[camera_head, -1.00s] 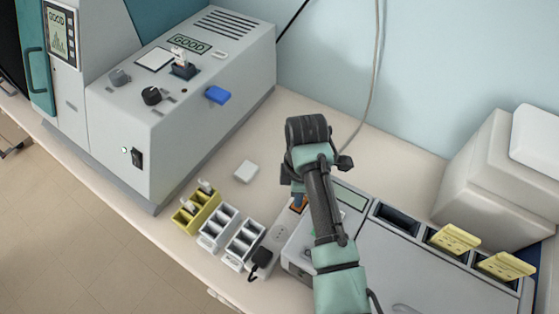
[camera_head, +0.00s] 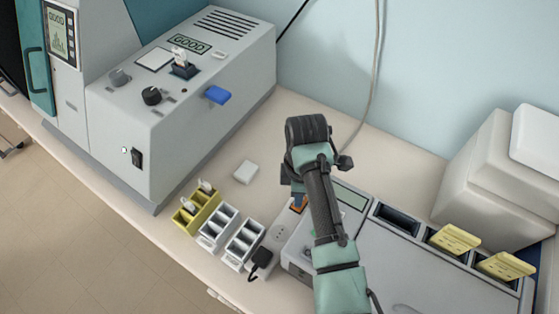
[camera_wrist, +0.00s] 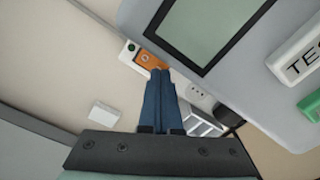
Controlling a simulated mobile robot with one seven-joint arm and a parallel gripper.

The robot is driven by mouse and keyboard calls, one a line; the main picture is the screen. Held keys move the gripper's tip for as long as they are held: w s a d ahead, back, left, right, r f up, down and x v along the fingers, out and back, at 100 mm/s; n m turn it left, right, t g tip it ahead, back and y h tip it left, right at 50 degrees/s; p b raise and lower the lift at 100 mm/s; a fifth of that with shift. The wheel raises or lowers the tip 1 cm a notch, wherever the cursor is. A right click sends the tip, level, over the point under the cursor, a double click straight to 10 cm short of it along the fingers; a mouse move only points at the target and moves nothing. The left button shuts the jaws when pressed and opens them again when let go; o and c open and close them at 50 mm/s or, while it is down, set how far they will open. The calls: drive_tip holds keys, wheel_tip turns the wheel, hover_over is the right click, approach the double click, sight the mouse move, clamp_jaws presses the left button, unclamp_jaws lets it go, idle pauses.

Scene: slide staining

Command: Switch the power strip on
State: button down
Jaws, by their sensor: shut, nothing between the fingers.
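The power strip (camera_head: 279,233) lies on the bench, left of the grey instrument, partly hidden by my arm in the head view. Its orange switch (camera_head: 298,204) shows just beside my arm. In the wrist view, the strip's white end (camera_wrist: 129,56) carries a small green spot and the orange switch (camera_wrist: 149,61); sockets (camera_wrist: 195,86) lie further along. My gripper (camera_wrist: 160,72) is shut and empty, its blue fingertips at the edge of the orange switch and covering part of it. I cannot tell whether they touch it. A black plug (camera_head: 262,257) sits at the strip's near end.
Yellow (camera_head: 187,226) and white racks (camera_head: 212,243) stand left of the strip. The grey instrument (camera_head: 300,252) is close on the right. A small white block (camera_head: 246,172) lies on the bench. A large grey machine (camera_head: 215,125) stands at the left.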

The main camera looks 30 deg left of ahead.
drive_tip(key=shift+f+b, duration=0.65)
drive_tip(key=shift+f, duration=0.3)
idle(0.8)
wheel_tip(320, 180, up, 7)
drive_tip(key=p, duration=0.6)
drive_tip(key=shift+p, duration=0.4)
